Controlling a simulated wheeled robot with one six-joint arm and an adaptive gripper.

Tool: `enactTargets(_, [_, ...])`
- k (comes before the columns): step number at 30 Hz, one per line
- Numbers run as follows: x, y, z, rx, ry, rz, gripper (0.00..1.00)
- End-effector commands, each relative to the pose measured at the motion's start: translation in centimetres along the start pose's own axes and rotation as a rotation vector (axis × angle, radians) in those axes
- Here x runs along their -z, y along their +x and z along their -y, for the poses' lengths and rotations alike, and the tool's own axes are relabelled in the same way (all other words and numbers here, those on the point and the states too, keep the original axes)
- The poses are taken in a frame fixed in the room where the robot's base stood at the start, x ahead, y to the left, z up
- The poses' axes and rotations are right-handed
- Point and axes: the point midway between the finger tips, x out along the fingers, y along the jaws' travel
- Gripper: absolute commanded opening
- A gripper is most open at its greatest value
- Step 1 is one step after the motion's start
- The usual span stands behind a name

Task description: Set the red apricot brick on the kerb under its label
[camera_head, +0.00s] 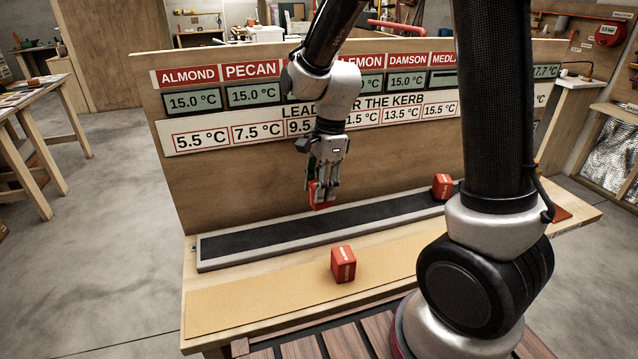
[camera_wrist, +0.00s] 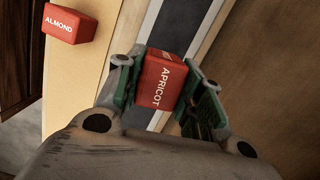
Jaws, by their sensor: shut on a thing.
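My gripper (camera_head: 322,188) is shut on the red apricot brick (camera_head: 319,197), whose white APRICOT lettering shows in the wrist view (camera_wrist: 163,80). The brick sits between both finger pads over the kerb, a long black strip with a grey rim (camera_head: 235,243). I cannot tell whether the brick touches the strip. The label board (camera_head: 190,77) behind reads ALMOND, PECAN, a name ending in LEMON, DAMSON and a cut-off MEDL. My arm hides part of the label row, and I see no apricot label.
A red almond brick (camera_wrist: 70,23) lies on the tan mat (camera_head: 230,304) in front of the kerb. Another red brick (camera_head: 442,186) stands near the kerb's right end. The kerb's left stretch is clear. The upright wooden panel (camera_head: 200,190) rises close behind the kerb.

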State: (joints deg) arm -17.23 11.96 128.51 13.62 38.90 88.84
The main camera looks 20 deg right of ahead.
Motion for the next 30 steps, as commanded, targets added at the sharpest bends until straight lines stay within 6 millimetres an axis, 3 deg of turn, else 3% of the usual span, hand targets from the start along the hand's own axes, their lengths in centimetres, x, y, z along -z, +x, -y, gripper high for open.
enactTargets(8, [0.2,0.9,0.0,-0.002,-0.002,0.001,0.06])
enactTargets(21, [0.8,5.3,0.0,-0.002,-0.002,0.002,0.06])
enactTargets(30, [0.9,6.0,0.1,0.0,-0.003,0.001,0.06])
